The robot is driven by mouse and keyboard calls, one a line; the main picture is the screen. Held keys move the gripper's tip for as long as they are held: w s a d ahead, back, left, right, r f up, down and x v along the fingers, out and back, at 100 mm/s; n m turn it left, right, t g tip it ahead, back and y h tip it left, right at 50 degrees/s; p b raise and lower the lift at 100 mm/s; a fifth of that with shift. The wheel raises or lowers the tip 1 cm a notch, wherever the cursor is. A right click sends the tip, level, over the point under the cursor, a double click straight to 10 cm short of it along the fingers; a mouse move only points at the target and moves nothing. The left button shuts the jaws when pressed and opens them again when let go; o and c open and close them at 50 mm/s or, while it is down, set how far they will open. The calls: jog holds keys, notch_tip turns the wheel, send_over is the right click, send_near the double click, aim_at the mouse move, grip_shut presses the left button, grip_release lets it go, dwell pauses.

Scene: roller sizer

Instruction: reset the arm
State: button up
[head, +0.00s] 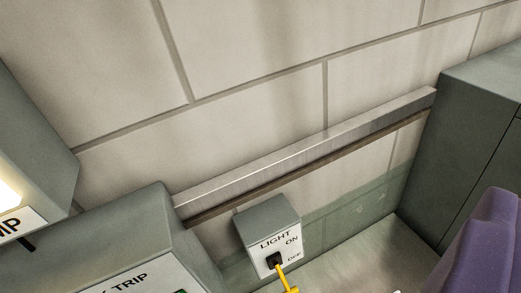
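My gripper is not clearly in view, so I cannot see its fingers or whether it holds anything. The task names no other object.
A grey light switch box (268,227) marked ON and OFF has a yellow lever (286,280) pointing down. Grey boxes (140,238) stand at left, one labelled TRIP. A metal rail (310,150) crosses the block wall to a grey cabinet (475,130). A purple shape (488,240), unidentified, fills the lower right.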

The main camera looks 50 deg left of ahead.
jog(key=shift+w, duration=0.1)
notch_tip(320, 180, down, 6)
jog(key=b, duration=0.5)
jog(key=shift+r+b, duration=0.15)
jog(key=shift+b, duration=0.15)
dwell(0.3)
